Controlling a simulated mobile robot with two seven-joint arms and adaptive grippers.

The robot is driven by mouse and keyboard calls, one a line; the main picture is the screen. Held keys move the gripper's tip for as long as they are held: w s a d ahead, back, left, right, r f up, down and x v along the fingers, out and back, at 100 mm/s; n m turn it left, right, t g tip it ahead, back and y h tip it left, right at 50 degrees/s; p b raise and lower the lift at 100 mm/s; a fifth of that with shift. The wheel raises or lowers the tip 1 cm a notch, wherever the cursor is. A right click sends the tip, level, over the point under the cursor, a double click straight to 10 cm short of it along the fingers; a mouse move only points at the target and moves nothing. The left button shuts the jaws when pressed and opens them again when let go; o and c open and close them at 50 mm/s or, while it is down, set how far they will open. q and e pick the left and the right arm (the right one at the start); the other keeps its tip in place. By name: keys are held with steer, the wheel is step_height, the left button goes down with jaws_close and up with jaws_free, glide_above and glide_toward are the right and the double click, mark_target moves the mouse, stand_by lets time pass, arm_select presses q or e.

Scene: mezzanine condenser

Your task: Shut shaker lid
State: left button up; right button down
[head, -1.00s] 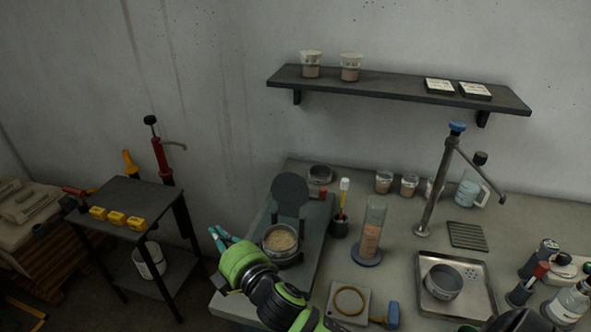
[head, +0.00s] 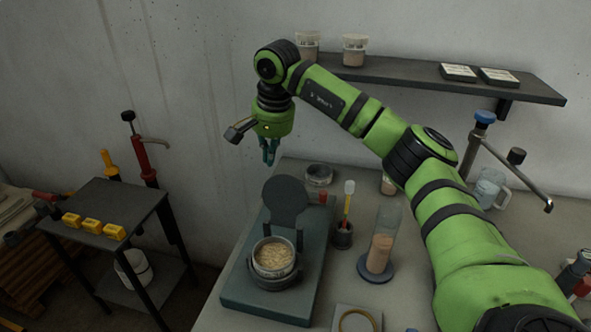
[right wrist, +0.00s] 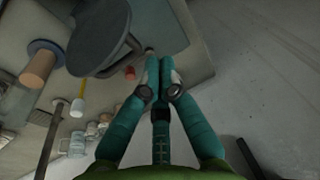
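The shaker (head: 237,285) is a dark grey-green base on the bench, with a round cup (head: 274,262) of pale grainy material at its front. Its dark round lid (head: 286,198) stands upright behind the cup, so the shaker is open. In the right wrist view the lid (right wrist: 98,38) shows at upper left, apart from my fingers. My right gripper (head: 268,157) is above and behind the lid, pointing down. In the right wrist view its teal fingers (right wrist: 159,68) are together with nothing between them. My left gripper is not in view.
Right of the shaker stand a dark pot with a brush (head: 343,232) and a clear cylinder (head: 380,250) of tan material. A small metal dish (head: 319,175) is behind. A wall shelf (head: 440,82) hangs above. A side table (head: 95,211) stands left, beyond a gap.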

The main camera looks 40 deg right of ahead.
mark_target(287, 192)
steer(key=s+d+r+h, duration=0.2)
steer(key=d+r, duration=0.1)
steer(key=d, duration=0.3)
step_height(287, 192, down, 8)
steer(key=a+g+p, duration=0.1)
steer(key=p, duration=0.4)
steer(key=shift+s, duration=0.45)
steer(key=shift+w, duration=0.1)
steer(key=shift+d, duration=0.1)
